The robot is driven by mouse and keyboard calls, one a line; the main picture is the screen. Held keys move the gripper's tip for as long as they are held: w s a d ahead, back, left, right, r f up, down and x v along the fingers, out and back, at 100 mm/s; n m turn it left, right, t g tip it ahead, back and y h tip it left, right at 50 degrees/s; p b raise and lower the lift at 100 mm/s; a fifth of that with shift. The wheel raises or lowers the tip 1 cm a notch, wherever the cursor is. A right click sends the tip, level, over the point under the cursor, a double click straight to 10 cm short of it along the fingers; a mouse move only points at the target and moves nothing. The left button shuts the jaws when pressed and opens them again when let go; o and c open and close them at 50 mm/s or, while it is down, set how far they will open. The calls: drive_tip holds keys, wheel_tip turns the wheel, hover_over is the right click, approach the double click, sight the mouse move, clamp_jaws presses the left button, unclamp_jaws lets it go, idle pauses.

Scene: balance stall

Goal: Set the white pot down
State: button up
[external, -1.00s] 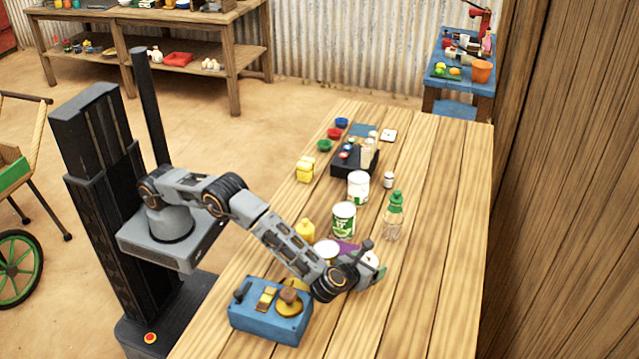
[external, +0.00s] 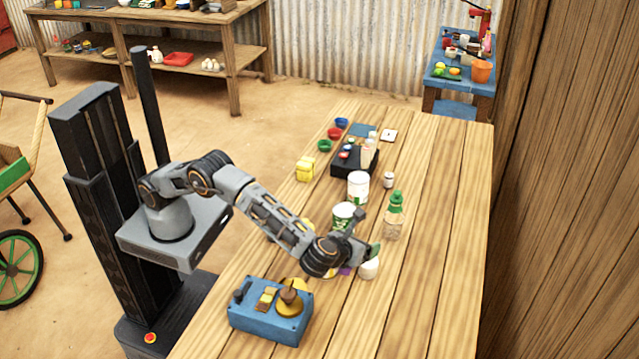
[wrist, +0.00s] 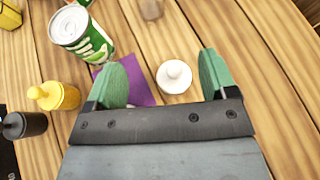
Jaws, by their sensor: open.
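In the external view my gripper (external: 365,252) is low over the table. The white pot (external: 369,269) shows just below it, partly hidden by my gripper.
A green-labelled can (wrist: 80,35) stands up-left of the gripper, with a yellow bottle (wrist: 55,95) and a black jar (wrist: 22,125) farther left. A green-capped bottle (external: 394,216) stands to the right. A blue box (external: 270,312) sits at the front. The table's right side is clear.

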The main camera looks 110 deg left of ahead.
drive_tip(key=s+a+r+n+g+h, duration=0.1)
drive_tip(key=s+n+h, duration=0.3)
drive_tip(key=s, duration=1)
drive_tip(key=s+a+r+n+g+h, duration=0.1)
drive_tip(key=s+a+r+n+h, duration=0.3)
drive_tip(key=s+n, duration=0.7)
drive_tip(key=s, duration=0.3)
drive_tip(key=shift+h, duration=0.3)
drive_tip(key=shift+o, duration=0.4)
drive_tip(key=s+d+f+n+h, duration=0.2)
drive_tip(key=s+n, duration=0.4)
drive_tip(key=s, duration=0.4)
drive_tip(key=shift+s+f+h, duration=0.15)
drive_tip(key=shift+f+h, duration=0.35)
drive_tip(key=shift+f, duration=0.25)
drive_tip(key=shift+d, duration=0.1)
